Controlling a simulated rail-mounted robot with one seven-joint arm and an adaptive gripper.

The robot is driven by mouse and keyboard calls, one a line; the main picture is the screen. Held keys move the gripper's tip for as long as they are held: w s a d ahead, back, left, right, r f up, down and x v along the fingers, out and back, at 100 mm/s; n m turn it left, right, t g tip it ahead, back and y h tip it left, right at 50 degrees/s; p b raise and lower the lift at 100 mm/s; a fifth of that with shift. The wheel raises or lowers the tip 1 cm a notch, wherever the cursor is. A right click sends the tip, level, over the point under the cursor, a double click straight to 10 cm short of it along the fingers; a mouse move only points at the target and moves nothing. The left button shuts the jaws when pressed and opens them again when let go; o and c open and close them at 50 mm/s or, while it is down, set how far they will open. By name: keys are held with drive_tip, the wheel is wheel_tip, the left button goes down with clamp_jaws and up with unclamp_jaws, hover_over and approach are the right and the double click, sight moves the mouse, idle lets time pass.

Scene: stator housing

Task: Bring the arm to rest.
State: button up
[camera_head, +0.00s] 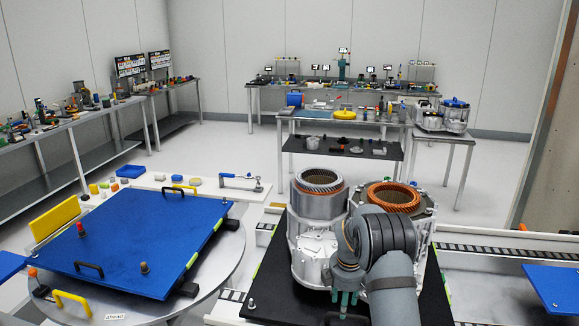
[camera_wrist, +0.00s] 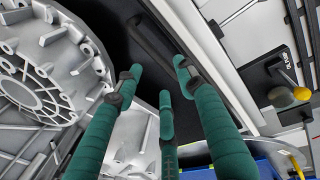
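My gripper (camera_head: 345,299) hangs low in front of two silver stator housings, partly hidden by my grey arm in the head view. In the wrist view its green fingers (camera_wrist: 160,80) are spread apart with nothing between them. The left housing (camera_head: 312,240) stands upright with a toothed silver ring on top. The right housing (camera_head: 420,215) has an orange copper winding (camera_head: 394,192) and is largely covered by my arm. In the wrist view a ribbed silver housing (camera_wrist: 40,65) lies close on the left of the fingers; whether they touch it is unclear.
Both housings stand on a black plate (camera_head: 268,290). A round table with a blue board (camera_head: 140,245) and yellow handles is at left. Another blue board (camera_head: 560,290) is at right. Workbenches (camera_head: 345,125) with tools line the back and left. Open floor (camera_head: 225,155) lies between.

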sight(349, 315)
wheel_tip(349, 315, up, 8)
drive_tip(key=s, duration=0.1)
drive_tip(key=f, duration=0.4)
drive_tip(key=w+f, duration=0.1)
drive_tip(key=f, duration=0.7)
drive_tip(key=shift+w+f, duration=0.2)
drive_tip(key=shift+w, duration=0.1)
wheel_tip(349, 315, up, 12)
drive_tip(key=s+f+b, duration=0.1)
drive_tip(key=s+b, duration=0.1)
drive_tip(key=f, duration=0.3)
drive_tip(key=w+d+f, duration=0.1)
drive_tip(key=f, duration=0.3)
drive_tip(key=d+f, duration=0.1)
drive_tip(key=f, duration=0.2)
drive_tip(key=shift+w+f, duration=0.2)
drive_tip(key=shift+f, duration=0.1)
wheel_tip(349, 315, up, 9)
drive_tip(key=s, duration=0.1)
drive_tip(key=shift+s+d+f+b, duration=0.2)
drive_tip(key=shift+s+b, duration=0.1)
drive_tip(key=shift+b, duration=0.15)
